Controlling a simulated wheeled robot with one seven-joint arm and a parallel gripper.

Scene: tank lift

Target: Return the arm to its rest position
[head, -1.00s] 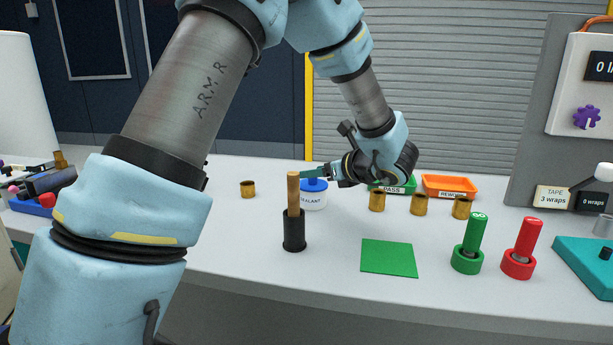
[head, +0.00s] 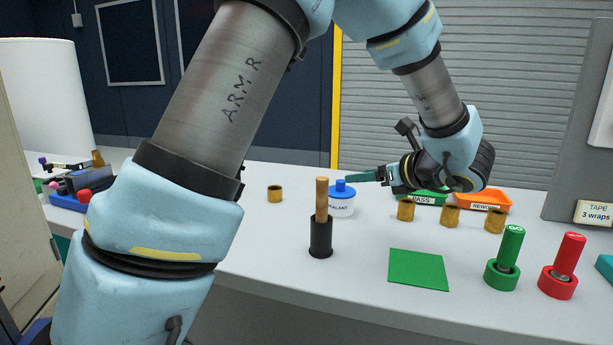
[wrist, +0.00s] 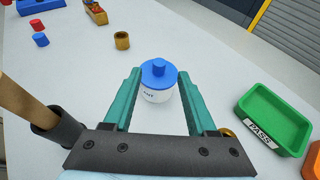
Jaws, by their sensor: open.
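My gripper (head: 362,177) is raised over the table, its jaws pointing left in the head view. In the wrist view its two teal fingers (wrist: 161,98) are apart with nothing gripped. A white sealant pot (head: 342,207) with a blue lid stands on the table near the fingertips. In the wrist view the pot (wrist: 158,95) shows in the gap beyond the fingers; I cannot tell the exact distance. My arm spans the left and top of the head view, bent at the elbow.
A black holder (head: 320,238) with a wooden handle (head: 321,200) stands left of the gripper. A green PASS tray (head: 437,200) and orange REWORK tray (head: 483,203) lie behind several brass rings (head: 450,216).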

